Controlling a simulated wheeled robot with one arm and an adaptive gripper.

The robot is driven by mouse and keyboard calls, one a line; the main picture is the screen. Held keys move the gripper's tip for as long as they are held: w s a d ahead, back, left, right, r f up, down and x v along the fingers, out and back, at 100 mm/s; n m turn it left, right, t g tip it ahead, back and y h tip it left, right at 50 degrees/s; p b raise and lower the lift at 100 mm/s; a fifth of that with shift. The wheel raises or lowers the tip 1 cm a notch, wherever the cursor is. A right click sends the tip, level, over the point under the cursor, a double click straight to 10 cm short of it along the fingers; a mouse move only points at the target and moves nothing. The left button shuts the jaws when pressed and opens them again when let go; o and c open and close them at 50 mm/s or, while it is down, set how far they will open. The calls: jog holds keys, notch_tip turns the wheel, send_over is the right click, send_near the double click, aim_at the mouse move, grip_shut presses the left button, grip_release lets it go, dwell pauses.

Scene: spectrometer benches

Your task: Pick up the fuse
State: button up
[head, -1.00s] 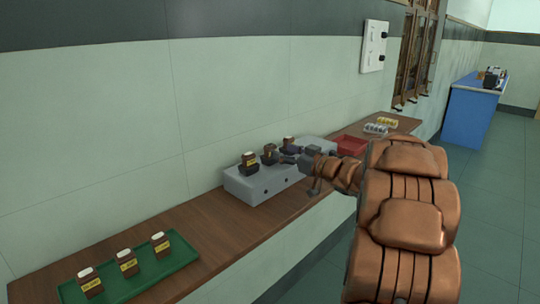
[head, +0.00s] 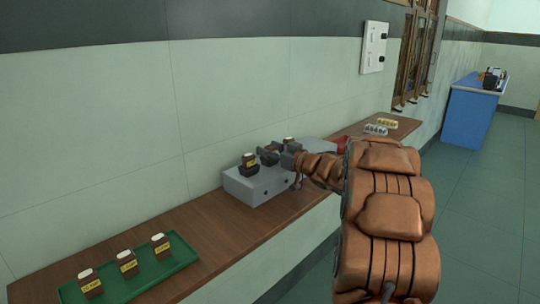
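Fuses are brown blocks with white tops and yellow labels. One fuse (head: 249,161) stands in the left black holder of the grey box (head: 245,187). Another white-topped fuse (head: 289,142) shows behind my gripper, toward the box's far end. My gripper (head: 269,154) is at the middle holder, its fingers pointing left; whether they touch or enclose anything there is too small to tell. The middle position is mostly hidden by the fingers. Three more fuses (head: 90,284), (head: 127,264), (head: 160,246) stand on the green tray (head: 180,261).
The brown wooden shelf (head: 210,227) runs along the wall. A red tray (head: 341,142) is mostly hidden behind my arm. Small silver (head: 376,129) and yellow (head: 387,121) items lie at the far end. A white panel (head: 374,47) hangs on the wall.

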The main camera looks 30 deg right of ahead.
grip_shut()
jog(key=shift+r, duration=0.15)
